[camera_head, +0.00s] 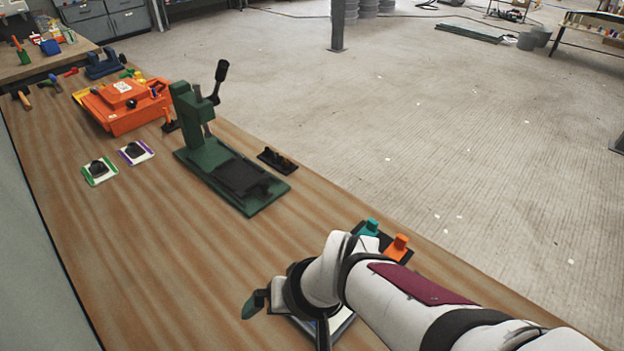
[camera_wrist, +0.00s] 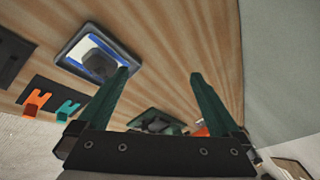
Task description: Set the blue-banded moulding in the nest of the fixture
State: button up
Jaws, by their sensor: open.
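The blue-banded moulding (camera_wrist: 75,58) shows in the wrist view as a white piece with blue bands and a dark knob. It lies on a dark-rimmed base on the bench, beyond and left of my left finger. In the head view, a part of it (camera_head: 343,322) shows beneath my arm. My gripper (camera_wrist: 160,80) is open and nothing shows held between its dark green fingers. A green lever-type fixture (camera_head: 205,155) stands mid-bench in the head view, with a dark plate (camera_head: 240,176) on its base. I cannot tell whether this plate is the nest.
Teal (camera_head: 369,227) and orange (camera_head: 397,246) clip-like pieces stand on a dark plate beside my arm. A green-edged piece (camera_head: 100,171) and a purple-edged piece (camera_head: 137,152) lie left of the fixture. An orange box (camera_head: 125,103) is farther back. The near-left bench is clear.

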jog(key=s+d+r+m+g+h, duration=0.3)
jog(key=s+d+m, duration=0.2)
jog(key=s+d, duration=0.5)
jog(key=w+a+f+n+h, duration=0.1)
jog(key=w+a+f+n, duration=0.2)
jog(key=w+n, duration=0.7)
jog(key=w+a+f+n+h, duration=0.2)
jog(key=w+n, duration=0.6)
jog(key=w, duration=0.5)
jog(key=f, duration=0.5)
jog(key=s+d+f, duration=0.1)
jog(key=f, duration=0.4)
jog(key=d+f, duration=0.1)
jog(key=f, duration=0.5)
jog(key=shift+s, duration=0.3)
jog(key=shift+r, duration=0.1)
grip_shut()
